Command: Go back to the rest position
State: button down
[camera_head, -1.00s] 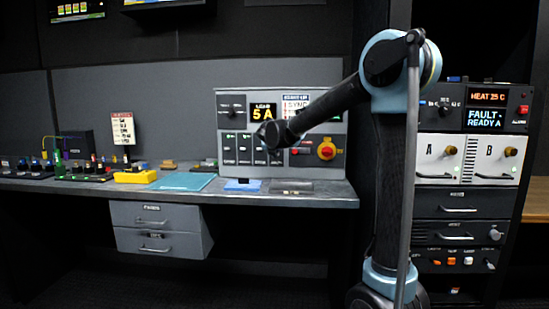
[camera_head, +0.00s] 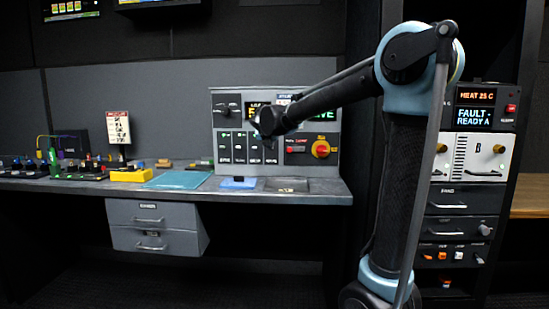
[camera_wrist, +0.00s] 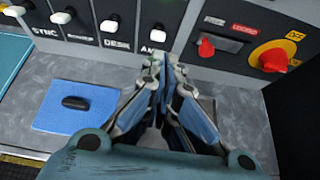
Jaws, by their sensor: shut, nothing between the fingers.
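My gripper (camera_wrist: 163,88) is shut and empty in the wrist view. It points at the lower edge of the grey control panel (camera_wrist: 140,20), between the AM-labelled switch and the red handle (camera_wrist: 206,47). In the head view my gripper (camera_head: 262,124) is small and dark in front of the grey control panel (camera_head: 225,98), and it hides part of the panel's display. My arm reaches in from the right, raised above the desk.
The desk (camera_head: 330,192) holds a blue pad (camera_head: 238,183) with a black knob, a teal mat (camera_head: 180,179) and a yellow block (camera_head: 131,175). A red rotary switch on yellow (camera_head: 320,149) is on the panel. An equipment rack (camera_head: 462,200) stands at the right, partly behind my arm.

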jog(key=s+d+f+m+g+h, duration=0.1)
jog(key=s+d+f+m+g, duration=0.1)
jog(key=s+d+f+m, duration=0.45)
jog(key=s+d+f+m+g+h, duration=0.1)
jog(key=s+d+m, duration=0.35)
jog(key=d, duration=0.45)
jog(key=s+d+f+m+g, duration=0.2)
jog(key=s+d+f+m, duration=0.25)
jog(key=s+d, duration=0.3)
jog(key=s+d+f+m+g+y, duration=0.1)
jog(key=s+d+f+m+g, duration=0.1)
jog(key=s+f+m, duration=0.7)
jog(key=s+d+f+m+g+y, duration=0.1)
jog(key=s+d+f+m+g, duration=0.2)
jog(key=s+f+m, duration=0.6)
jog(key=s+d+m, duration=0.2)
jog(key=s, duration=0.6)
jog(key=shift+f, duration=0.3)
jog(key=shift+a, duration=0.1)
